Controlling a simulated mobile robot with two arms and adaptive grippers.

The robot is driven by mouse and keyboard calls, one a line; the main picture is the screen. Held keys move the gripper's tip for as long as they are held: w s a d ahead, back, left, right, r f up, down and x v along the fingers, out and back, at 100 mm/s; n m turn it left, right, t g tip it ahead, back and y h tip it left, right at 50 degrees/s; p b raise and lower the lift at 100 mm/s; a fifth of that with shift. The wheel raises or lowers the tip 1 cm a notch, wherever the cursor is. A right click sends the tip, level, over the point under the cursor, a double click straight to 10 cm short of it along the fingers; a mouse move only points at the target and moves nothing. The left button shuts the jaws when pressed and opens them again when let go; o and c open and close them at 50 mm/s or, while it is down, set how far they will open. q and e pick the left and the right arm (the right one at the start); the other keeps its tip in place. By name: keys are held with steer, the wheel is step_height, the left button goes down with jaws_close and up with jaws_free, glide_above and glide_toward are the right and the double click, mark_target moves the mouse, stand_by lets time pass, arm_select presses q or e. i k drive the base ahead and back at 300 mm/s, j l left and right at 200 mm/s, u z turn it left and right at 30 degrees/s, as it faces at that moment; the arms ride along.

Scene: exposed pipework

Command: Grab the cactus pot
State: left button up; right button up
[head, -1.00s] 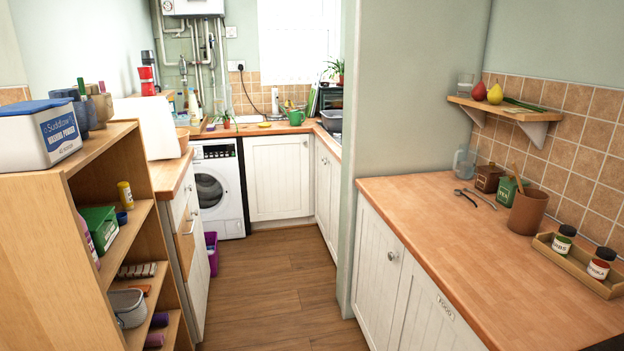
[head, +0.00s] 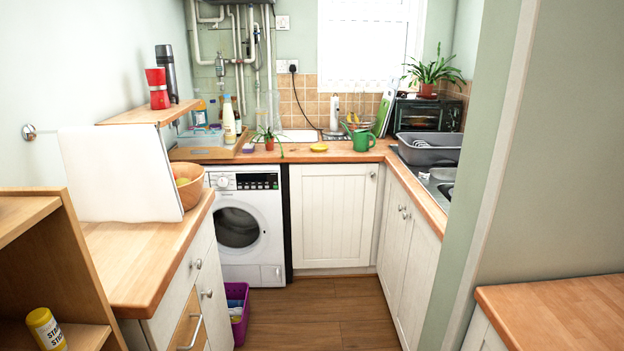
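No clearly recognisable cactus shows in the head view. A small potted plant (head: 268,142) in a terracotta-coloured pot stands upright on the back counter, above the washing machine. It has thin green leaves, and one droops over the counter's front edge. A larger leafy plant (head: 430,72) in a reddish pot sits on top of the dark toaster oven at the back right. I cannot tell whether either is the cactus pot. Neither of my grippers is in view.
A narrow wooden floor (head: 325,310) runs between the left counter (head: 125,265) and the right cabinets. A purple basket (head: 238,308) stands on the floor before the washing machine (head: 240,225). A green watering can (head: 362,138) and yellow sponge (head: 319,147) are on the back counter. A wall end (head: 490,150) juts out at right.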

mark_target(269, 140)
steer(key=i, duration=2.2)
